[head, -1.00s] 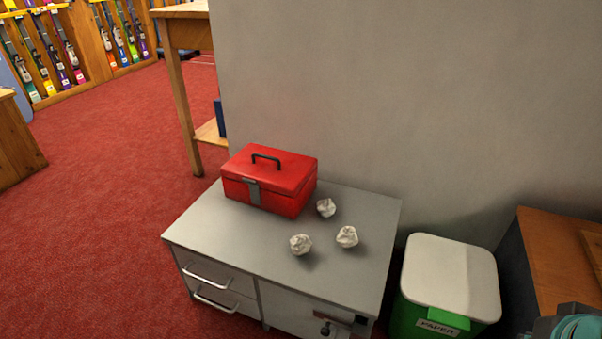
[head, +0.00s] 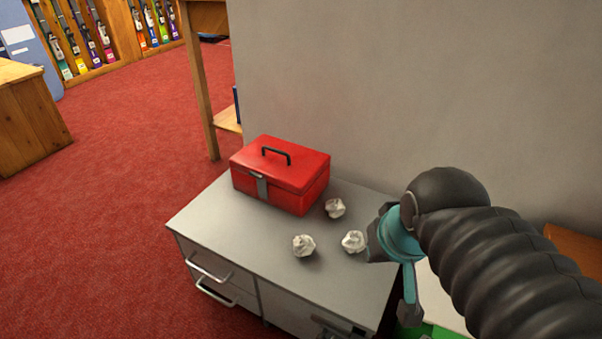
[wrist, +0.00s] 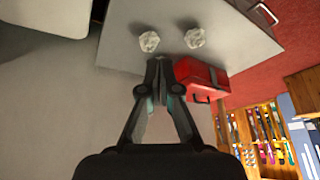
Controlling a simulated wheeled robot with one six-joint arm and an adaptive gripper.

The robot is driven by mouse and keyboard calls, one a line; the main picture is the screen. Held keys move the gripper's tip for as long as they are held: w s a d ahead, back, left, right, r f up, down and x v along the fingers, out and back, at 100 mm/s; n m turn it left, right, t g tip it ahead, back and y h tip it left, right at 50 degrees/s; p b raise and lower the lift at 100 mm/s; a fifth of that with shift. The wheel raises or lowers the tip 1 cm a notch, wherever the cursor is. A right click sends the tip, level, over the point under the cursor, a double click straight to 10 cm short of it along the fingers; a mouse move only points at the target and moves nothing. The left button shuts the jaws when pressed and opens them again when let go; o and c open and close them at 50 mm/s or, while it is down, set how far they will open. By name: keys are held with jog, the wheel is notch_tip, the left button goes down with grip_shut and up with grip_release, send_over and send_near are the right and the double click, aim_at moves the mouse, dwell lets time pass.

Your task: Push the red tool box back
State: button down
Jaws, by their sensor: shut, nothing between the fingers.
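The red tool box (head: 272,178), with a dark handle and a grey latch, sits at the back left of the grey cabinet top (head: 225,228), near the wall. It also shows in the wrist view (wrist: 212,76), right of my fingertips in the picture. My gripper (wrist: 160,66) is shut and empty. Its fingertips look apart from the box in the wrist view, but the depth is hard to judge. In the head view my arm hangs over the right end of the cabinet, and the fingertips are not clearly visible there.
Three crumpled paper balls lie right and front of the box: one (head: 335,208) close beside it, one (head: 303,246) in front, one (head: 354,241) near my arm. A grey wall (head: 400,80) rises behind. A green paper bin (head: 418,331) is mostly hidden by my arm.

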jog(key=w+a+f+m+g+y+p, duration=0.1)
jog(key=w+m+g+y, duration=0.15)
jog(key=w, duration=0.25)
jog(key=w+a+m+g+y+p, duration=0.1)
jog(key=w+a+m+g+y, duration=0.1)
jog(key=w+m, duration=0.2)
jog(key=m+t+y+p, duration=0.5)
jog(key=m+t+y, duration=0.2)
jog(key=m+y, duration=0.7)
send_near(321, 174)
jog(key=a, duration=0.2)
jog(key=w+a+r+m+h, duration=0.1)
jog(key=a, duration=0.1)
jog(key=w+a+m+h, duration=0.1)
jog(key=a, duration=0.1)
jog(key=shift+w+a+r+h+p, duration=0.25)
jog(key=shift+a+r+p, duration=0.05)
jog(key=shift+r, duration=0.05)
jog(key=shift+m+t, duration=0.25)
